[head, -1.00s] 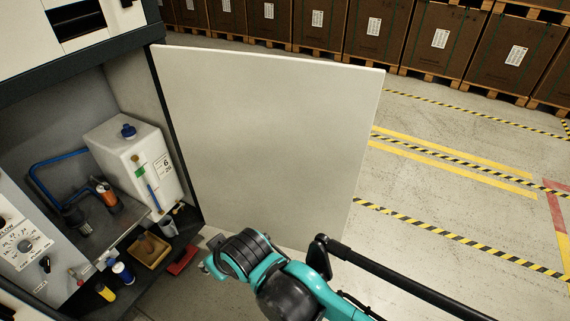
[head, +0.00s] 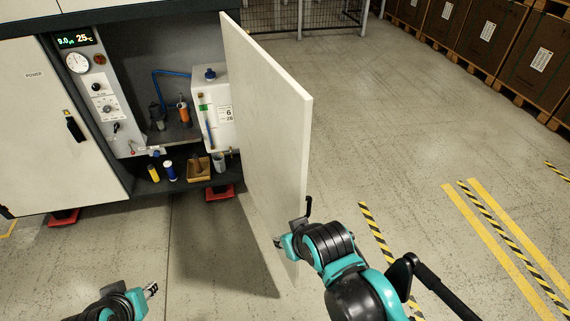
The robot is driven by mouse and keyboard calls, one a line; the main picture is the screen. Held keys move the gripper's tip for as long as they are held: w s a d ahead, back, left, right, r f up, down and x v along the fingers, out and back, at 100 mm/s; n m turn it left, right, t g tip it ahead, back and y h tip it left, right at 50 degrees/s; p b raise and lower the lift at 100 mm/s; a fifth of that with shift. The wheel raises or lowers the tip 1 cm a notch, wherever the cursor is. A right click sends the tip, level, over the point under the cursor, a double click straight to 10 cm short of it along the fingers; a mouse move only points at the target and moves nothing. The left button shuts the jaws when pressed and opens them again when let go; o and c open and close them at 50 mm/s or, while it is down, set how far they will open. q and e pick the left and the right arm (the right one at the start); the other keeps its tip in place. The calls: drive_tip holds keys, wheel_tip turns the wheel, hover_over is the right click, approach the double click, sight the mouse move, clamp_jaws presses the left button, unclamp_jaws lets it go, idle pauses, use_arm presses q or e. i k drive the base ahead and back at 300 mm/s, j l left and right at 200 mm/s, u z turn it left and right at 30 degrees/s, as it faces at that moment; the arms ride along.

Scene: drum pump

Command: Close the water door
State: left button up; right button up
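The water door (head: 268,130) is a large pale panel hinged at the right side of the cabinet opening. It stands open, swung out toward me, with its inner face to the left and its edge toward me. A black handle (head: 308,207) shows at its near edge. My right gripper (head: 281,241) is at the lower near part of the door, overlapping its edge and just below the handle. Its fingers are small and partly hidden, so its opening and any contact are unclear. My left gripper (head: 151,290) is low at the left, over the floor, apart from the door.
The open cabinet holds a white tank (head: 211,115), a control panel (head: 100,95), a yellow tray (head: 199,169) and several bottles. A closed door marked POWER (head: 50,130) is at left. A red foot (head: 220,192) stands under the cabinet. The floor right of the door is clear.

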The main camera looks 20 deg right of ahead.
sight(273, 113)
drive_tip(key=l+u, duration=0.1)
drive_tip(key=l, duration=0.3)
drive_tip(key=k+l+u, duration=0.1)
drive_tip(key=l, duration=0.25)
drive_tip(key=k+l+u, duration=0.1)
drive_tip(key=l, duration=0.25)
drive_tip(key=k+l+u, duration=0.1)
drive_tip(key=l, duration=0.25)
drive_tip(key=i+l, duration=0.1)
drive_tip(key=l, duration=0.3)
drive_tip(key=i+l+u, duration=0.15)
drive_tip(key=l, duration=0.7)
drive_tip(key=k+l+z, duration=0.2)
drive_tip(key=k+l, duration=0.05)
drive_tip(key=l, duration=0.05)
